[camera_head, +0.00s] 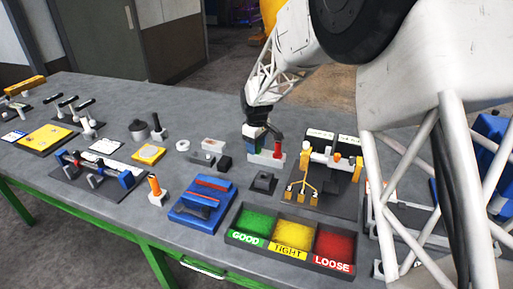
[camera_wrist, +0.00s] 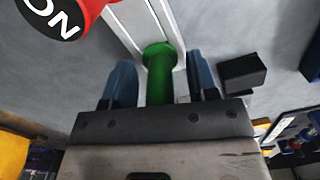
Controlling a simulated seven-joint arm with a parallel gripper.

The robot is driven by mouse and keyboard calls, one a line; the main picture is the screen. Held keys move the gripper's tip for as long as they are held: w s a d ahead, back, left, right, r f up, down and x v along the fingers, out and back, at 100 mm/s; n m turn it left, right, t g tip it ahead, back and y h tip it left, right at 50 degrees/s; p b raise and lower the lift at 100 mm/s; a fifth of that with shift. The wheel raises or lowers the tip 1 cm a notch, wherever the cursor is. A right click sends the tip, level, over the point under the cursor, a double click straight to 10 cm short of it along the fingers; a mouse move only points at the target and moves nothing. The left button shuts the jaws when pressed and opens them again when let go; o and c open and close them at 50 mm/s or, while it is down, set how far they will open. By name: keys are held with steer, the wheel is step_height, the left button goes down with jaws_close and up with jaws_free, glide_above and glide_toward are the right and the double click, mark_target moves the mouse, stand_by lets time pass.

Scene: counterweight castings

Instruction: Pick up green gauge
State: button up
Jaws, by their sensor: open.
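The green gauge (camera_wrist: 160,72) stands between the two blue fingers of my gripper (camera_wrist: 161,68) in the wrist view, with its round green top and stem showing. The fingers are open, one on each side, with gaps visible between them and the stem. The white base (camera_wrist: 126,22) lies beyond it. In the head view my gripper (camera_head: 254,142) is low at the white holder (camera_head: 266,159), and mostly hides the green gauge.
A dark block (camera_head: 225,163) lies left of the holder, and a dark fixture with yellow parts (camera_head: 297,188) stands close on the right. A three-bin tray (camera_head: 248,244) marked GOOD, TIGHT and LOOSE is at the front. Several fixtures crowd the table's left.

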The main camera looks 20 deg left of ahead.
steer(key=c, duration=0.9)
steer(key=shift+c, duration=0.2)
steer(key=shift+r, duration=5)
steer(key=s+d, duration=0.7)
steer(key=s, duration=0.5)
steer(key=shift+f, duration=0.4)
